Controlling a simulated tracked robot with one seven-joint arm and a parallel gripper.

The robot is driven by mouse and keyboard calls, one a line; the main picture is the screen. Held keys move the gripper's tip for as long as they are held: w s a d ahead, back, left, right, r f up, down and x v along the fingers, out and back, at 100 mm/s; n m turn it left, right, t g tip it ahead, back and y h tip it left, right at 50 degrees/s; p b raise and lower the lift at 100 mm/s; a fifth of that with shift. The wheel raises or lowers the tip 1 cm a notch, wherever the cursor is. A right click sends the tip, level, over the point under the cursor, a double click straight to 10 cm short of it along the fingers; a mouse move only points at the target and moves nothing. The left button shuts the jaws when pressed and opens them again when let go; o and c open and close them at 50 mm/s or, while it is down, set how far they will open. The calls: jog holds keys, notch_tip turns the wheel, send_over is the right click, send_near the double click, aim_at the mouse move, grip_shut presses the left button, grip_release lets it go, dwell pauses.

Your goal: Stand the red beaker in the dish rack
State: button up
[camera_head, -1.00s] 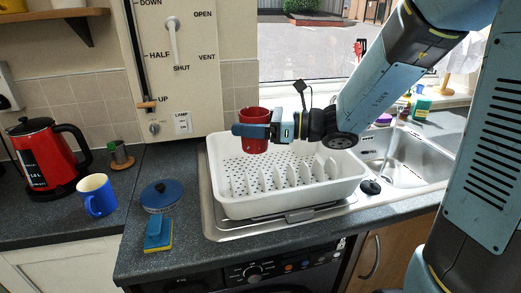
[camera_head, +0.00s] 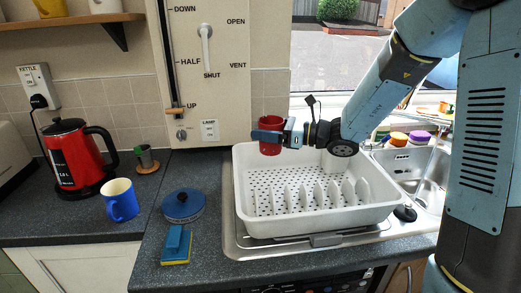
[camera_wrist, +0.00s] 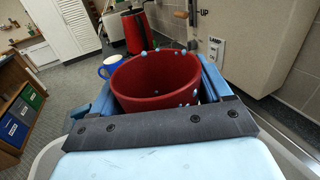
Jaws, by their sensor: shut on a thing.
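The red beaker (camera_head: 271,134) is held upright between the blue fingers of my gripper (camera_head: 268,138), above the back left part of the white dish rack (camera_head: 318,221). In the wrist view the beaker (camera_wrist: 155,80) has its open mouth up, with light-blue drops on and around its rim. My gripper (camera_wrist: 155,95) is shut on it, one finger on each side. The rack is empty, with a perforated floor and a row of white prongs along its front part. The beaker's lower end looks clear of the rack floor, but the exact gap cannot be told.
A blue mug (camera_head: 121,200), a red kettle (camera_head: 77,157), a small dark cup (camera_head: 145,158), a round blue lidded thing (camera_head: 183,205) and a blue-yellow sponge (camera_head: 176,245) stand left of the rack. The lever panel (camera_head: 222,75) rises close behind. The sink (camera_head: 412,168) is at right.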

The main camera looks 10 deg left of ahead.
jog(key=shift+w+a+f, duration=0.3)
jog(key=shift+w+f, duration=0.45)
jog(key=shift+f, duration=0.75)
jog(key=shift+w+a+f, duration=0.3)
jog(key=shift+w+f, duration=0.4)
jog(key=shift+f, duration=0.75)
jog(key=shift+w+a+f, duration=0.3)
jog(key=shift+w+f, duration=0.45)
jog(key=shift+f, duration=0.75)
jog(key=shift+f, duration=0.6)
jog(key=o, duration=1)
jog(key=shift+r, duration=0.1)
